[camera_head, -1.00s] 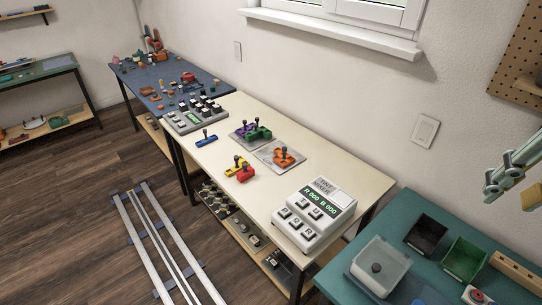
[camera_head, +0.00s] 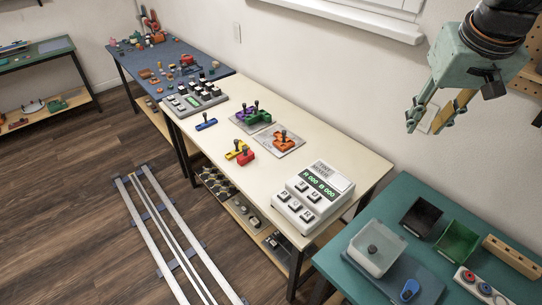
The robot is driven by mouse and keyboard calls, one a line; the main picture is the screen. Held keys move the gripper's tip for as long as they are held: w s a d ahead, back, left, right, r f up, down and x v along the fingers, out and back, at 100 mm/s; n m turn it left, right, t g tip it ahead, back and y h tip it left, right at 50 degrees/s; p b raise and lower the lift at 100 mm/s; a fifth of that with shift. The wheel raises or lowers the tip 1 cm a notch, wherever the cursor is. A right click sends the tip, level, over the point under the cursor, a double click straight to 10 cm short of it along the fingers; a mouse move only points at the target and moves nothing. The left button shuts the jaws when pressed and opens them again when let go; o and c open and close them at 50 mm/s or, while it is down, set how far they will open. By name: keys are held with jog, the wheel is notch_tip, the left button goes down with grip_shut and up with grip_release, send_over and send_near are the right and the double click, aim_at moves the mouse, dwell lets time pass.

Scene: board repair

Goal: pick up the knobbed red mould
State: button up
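The knobbed red mould (camera_head: 246,158) is a small red block with a dark knob on top. It sits on the cream table, right beside a yellow knobbed piece (camera_head: 237,148); whether they touch is hard to tell. My gripper (camera_head: 425,126) hangs in the upper right, in front of the wall, well away from the red mould. Its two fingers are apart with nothing between them.
On the cream table (camera_head: 310,160) are a blue piece (camera_head: 206,124), purple, green and orange knobbed pieces on grey plates, a keypad (camera_head: 190,98) and a paint mixer (camera_head: 312,197). A teal table with bins (camera_head: 456,242) stands at right.

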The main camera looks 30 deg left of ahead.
jog(key=w+a+f+n, duration=0.1)
jog(key=w+a+f, duration=0.1)
jog(key=a, duration=0.4)
jog(key=w+a+f, duration=0.2)
jog(key=w+a, duration=0.1)
jog(key=a, duration=0.3)
jog(key=n+g+y+p, duration=0.1)
jog(key=n+y+p, duration=0.15)
jog(key=n, duration=0.25)
send_over(245, 148)
jog(key=s+d, duration=0.3)
jog(key=d, duration=0.1)
notch_tip(245, 148, down, 20)
jog(key=shift+a+f, duration=0.15)
jog(key=shift+f, duration=0.1)
jog(key=shift+w+f, duration=0.1)
jog(key=shift+b+x, duration=0.5)
jog(key=shift+x, duration=3.7)
jog(key=shift+f, duration=0.1)
jog(key=shift+s+b+x, duration=0.2)
jog(key=shift+b+x, duration=0.2)
jog(key=shift+x, duration=2.1)
